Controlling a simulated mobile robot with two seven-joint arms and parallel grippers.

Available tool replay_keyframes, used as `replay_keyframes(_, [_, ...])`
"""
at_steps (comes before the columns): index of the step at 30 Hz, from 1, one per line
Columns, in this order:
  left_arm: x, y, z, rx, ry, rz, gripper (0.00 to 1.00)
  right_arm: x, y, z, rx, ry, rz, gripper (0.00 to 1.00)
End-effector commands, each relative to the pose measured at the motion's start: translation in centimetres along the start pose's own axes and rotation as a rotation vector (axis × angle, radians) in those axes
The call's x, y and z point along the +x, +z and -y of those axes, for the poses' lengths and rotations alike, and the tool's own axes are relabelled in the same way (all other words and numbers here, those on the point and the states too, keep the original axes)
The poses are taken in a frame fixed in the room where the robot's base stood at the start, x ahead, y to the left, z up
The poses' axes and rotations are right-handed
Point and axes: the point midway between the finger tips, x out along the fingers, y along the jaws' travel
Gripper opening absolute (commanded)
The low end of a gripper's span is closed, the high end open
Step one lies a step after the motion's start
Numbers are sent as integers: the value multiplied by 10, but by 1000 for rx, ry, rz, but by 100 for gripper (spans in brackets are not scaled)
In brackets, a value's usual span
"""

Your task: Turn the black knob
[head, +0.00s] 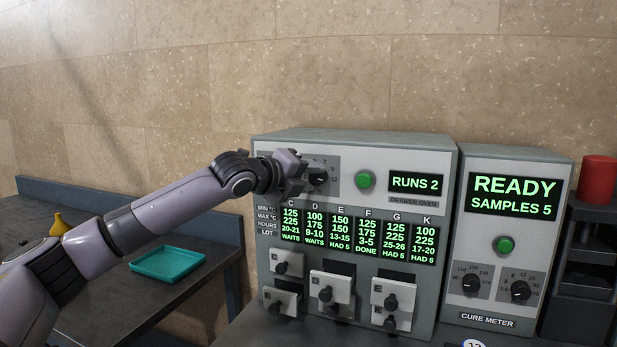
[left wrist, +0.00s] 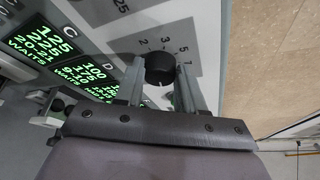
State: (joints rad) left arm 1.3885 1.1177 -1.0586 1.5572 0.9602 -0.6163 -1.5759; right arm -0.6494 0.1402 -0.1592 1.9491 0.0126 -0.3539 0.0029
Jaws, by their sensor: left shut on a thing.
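My left gripper (head: 292,168) reaches the upper left of the drawer oven's front panel. In the left wrist view its two grey fingers (left wrist: 162,88) stand on either side of a round black knob (left wrist: 160,66) and are shut on it. The knob sits on a grey dial plate (left wrist: 188,38) with printed numbers around it. In the head view the gripper hides much of this plate. A black knob (head: 318,177) shows just right of the gripper there; I cannot tell whether it is the held one. My right gripper is not in view.
The drawer oven (head: 447,210) has a green button (head: 365,180), lit displays and several small drawers below. A cure meter (head: 565,200) with two black knobs stands to its right. A teal tray (head: 168,263) lies on the left table. A red cylinder (head: 598,178) stands far right.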

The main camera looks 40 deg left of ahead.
Motion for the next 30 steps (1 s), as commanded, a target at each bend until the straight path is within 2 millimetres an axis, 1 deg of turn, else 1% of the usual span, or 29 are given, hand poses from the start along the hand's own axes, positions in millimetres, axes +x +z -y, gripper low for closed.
replay_keyframes(3, [1, -2, -1, 2, 3, -5, 8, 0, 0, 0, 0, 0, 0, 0])
replay_keyframes(4, [1, -3, -1, 2, 3, -5, 42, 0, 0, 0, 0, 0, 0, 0])
replay_keyframes(5, [1, -3, -1, 2, 3, -5, 51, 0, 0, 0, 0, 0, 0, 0])
replay_keyframes(6, [1, -2, -1, 1, 3, -4, 64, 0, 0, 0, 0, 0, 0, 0])
replay_keyframes(17, [-2, -1, -1, 0, 1, -1, 64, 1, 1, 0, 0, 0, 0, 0])
replay_keyframes(20, [-11, -1, -2, -1, 1, 0, 64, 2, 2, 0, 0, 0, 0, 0])
replay_keyframes(30, [-57, -1, -2, 1, 2, -1, 64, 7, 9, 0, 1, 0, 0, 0])
